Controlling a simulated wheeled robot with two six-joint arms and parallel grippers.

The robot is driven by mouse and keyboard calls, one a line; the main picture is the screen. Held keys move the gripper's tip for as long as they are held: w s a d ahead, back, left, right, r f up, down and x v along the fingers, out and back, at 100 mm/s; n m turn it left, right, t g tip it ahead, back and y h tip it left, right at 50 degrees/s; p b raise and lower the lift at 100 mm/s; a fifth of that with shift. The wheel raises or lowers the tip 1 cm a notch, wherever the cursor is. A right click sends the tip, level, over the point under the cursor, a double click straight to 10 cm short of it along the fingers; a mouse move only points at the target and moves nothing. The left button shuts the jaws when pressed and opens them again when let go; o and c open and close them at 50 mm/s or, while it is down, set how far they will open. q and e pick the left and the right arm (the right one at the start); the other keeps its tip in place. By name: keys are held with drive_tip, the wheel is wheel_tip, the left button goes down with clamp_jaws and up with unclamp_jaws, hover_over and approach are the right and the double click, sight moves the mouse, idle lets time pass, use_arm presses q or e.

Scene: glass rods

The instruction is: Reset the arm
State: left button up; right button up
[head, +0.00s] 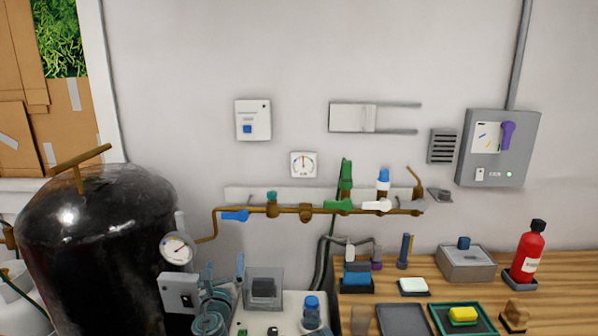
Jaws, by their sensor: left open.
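My left gripper (224,272) is low in the head view, left of the middle. Its two slim blue-grey fingers point up and stand apart, with nothing seen between them. Part of the gripper and arm shows at the bottom edge; the rest is cut off. The gripper is in front of the bench area, near a white switch box (174,291) and a dark block on a grey plate (277,274). I cannot tell whether it touches either. My right gripper is not in view.
A black tank (85,260) stands left, with a round gauge (178,249). A brass pipe with valves (305,211) runs along the wall. The wooden bench (560,272) at right holds trays, a grey box (466,264) and a red extinguisher (528,255). The upper wall front looks clear.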

use_arm(q)
drive_tip(key=s+d+f+n+g+y+p, duration=0.1)
drive_tip(key=s+d+f+n+g, duration=0.1)
drive_tip(key=s+f+n+g, duration=0.65)
drive_tip(key=s+d+f+n+g+y+p, duration=0.15)
drive_tip(key=f+n, duration=0.35)
drive_tip(key=n, duration=0.8)
drive_tip(key=s+d+f+n+g+h, duration=0.1)
drive_tip(key=s+d+f+n+g, duration=0.1)
drive_tip(key=s, duration=0.5)
drive_tip(key=s+d+f+n+g+h, duration=0.2)
drive_tip(key=s+d+f+n+g, duration=0.1)
drive_tip(key=s+d+g, duration=0.3)
drive_tip(key=shift+s+d+n+p, duration=0.3)
drive_tip(key=shift+s+d+n, duration=0.45)
drive_tip(key=shift+s+d, duration=0.4)
